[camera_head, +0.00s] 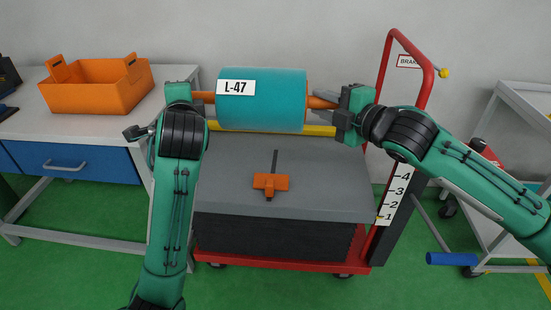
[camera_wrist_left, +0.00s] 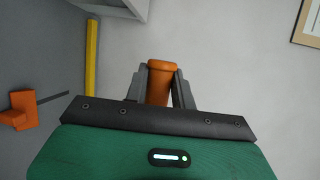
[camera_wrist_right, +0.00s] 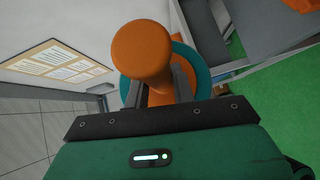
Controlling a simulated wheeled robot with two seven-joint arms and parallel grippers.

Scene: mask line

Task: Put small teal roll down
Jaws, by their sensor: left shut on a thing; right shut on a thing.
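The small teal roll (camera_head: 270,112) is a teal cylinder with a white label reading L-47 and orange core ends. In the head view it is level, over the back part of the grey-topped cart. My left gripper (camera_head: 197,98) is shut on its left core end; in the left wrist view that orange end (camera_wrist_left: 159,82) sits between the fingers. My right gripper (camera_head: 328,103) is shut on the right core end; in the right wrist view the orange end (camera_wrist_right: 143,50) shows with the teal rim behind it. I cannot tell how high the roll is above the cart top.
The red cart (camera_head: 280,262) has a grey top (camera_head: 330,195) with an orange stop piece (camera_head: 270,183) in a slot and a yellow bar (camera_head: 318,130) behind. An orange bin (camera_head: 95,92) stands on the left table. A grey trolley (camera_head: 520,100) is at right.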

